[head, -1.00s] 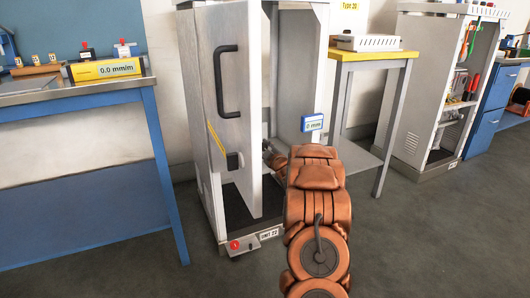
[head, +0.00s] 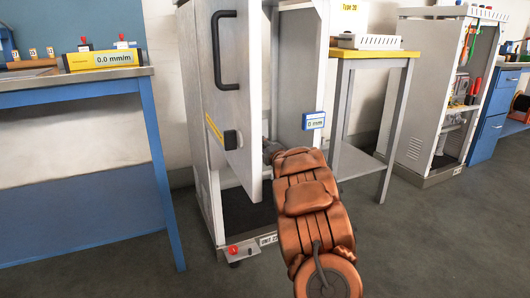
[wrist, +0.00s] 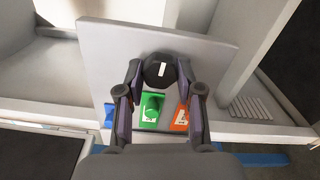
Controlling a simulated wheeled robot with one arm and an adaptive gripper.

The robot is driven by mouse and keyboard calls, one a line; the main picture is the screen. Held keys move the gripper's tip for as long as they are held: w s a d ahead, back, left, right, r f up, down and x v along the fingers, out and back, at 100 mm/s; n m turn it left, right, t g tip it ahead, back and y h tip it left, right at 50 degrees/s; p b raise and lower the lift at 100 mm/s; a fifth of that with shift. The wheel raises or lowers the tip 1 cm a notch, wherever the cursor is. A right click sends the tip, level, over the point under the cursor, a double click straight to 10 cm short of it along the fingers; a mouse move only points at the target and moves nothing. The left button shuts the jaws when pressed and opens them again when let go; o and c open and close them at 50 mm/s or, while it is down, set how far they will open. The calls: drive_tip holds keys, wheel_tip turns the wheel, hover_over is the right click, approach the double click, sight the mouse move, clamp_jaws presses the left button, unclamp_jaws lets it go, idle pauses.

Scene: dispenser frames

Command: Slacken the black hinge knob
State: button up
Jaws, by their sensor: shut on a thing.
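The black hinge knob (wrist: 154,72) is round, with a short white mark on its face. In the wrist view it sits on a light grey panel (wrist: 210,50). My gripper (wrist: 160,76) has a finger on each side of the knob and is shut on it. In the head view my gripper is at the inner edge of the open cabinet door (head: 233,110), and the knob is hidden there.
A blue-framed table (head: 75,97) stands left and a yellow-topped table (head: 370,54) right. The floor in front is clear.

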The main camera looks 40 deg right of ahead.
drive_tip(key=shift+f+n+b, duration=0.2)
drive_tip(key=shift+n+b, duration=0.1)
drive_tip(key=shift+n, duration=0.9)
drive_tip(key=o, duration=1.2)
drive_tip(key=shift+r, duration=0.1)
drive_tip(key=shift+c, duration=0.2)
drive_tip(key=v, duration=1.2)
